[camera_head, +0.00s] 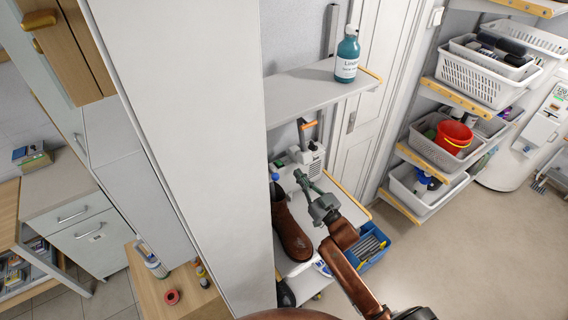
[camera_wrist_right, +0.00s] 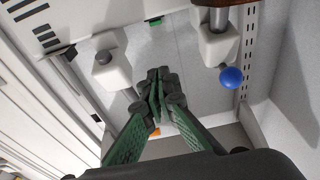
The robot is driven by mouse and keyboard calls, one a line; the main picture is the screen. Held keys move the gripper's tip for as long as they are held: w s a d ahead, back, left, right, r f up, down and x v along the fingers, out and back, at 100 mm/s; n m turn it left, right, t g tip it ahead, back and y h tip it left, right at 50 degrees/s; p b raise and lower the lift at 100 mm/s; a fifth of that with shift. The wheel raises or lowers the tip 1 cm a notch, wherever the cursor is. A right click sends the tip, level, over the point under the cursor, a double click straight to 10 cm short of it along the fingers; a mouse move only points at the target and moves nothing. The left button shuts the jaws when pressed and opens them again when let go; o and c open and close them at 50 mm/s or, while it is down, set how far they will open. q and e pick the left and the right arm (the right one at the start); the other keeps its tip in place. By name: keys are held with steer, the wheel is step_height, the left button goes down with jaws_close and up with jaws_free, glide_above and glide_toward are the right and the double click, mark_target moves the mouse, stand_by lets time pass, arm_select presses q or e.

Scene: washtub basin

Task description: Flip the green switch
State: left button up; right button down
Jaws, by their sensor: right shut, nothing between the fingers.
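A small green piece (camera_wrist_right: 155,21), which may be the green switch, shows near the top edge of the right wrist view, on a pale surface. I cannot make out its shape. My right gripper (camera_head: 299,175) is in front of the white device (camera_head: 313,158) on the shelf unit in the head view. In the right wrist view its green-padded fingers (camera_wrist_right: 158,84) are together and empty, apart from the green piece in the picture. The head view does not clearly show the switch. My left gripper is not in view.
A brown boot (camera_head: 290,232) stands on the lower shelf, left of my right arm. A blue bottle (camera_head: 347,55) stands on the upper shelf (camera_head: 310,97). A blue ball (camera_wrist_right: 231,77) is beside a white housing (camera_wrist_right: 217,45). Open floor lies at right.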

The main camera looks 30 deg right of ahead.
steer(key=r+p, duration=0.2)
glide_above(286, 165)
steer(key=s+a, duration=0.1)
steer(key=f, duration=0.2)
steer(key=shift+s+f, duration=0.2)
steer(key=shift+f, duration=0.1)
steer(key=shift+s+f, duration=0.2)
steer(key=shift+f, duration=0.65)
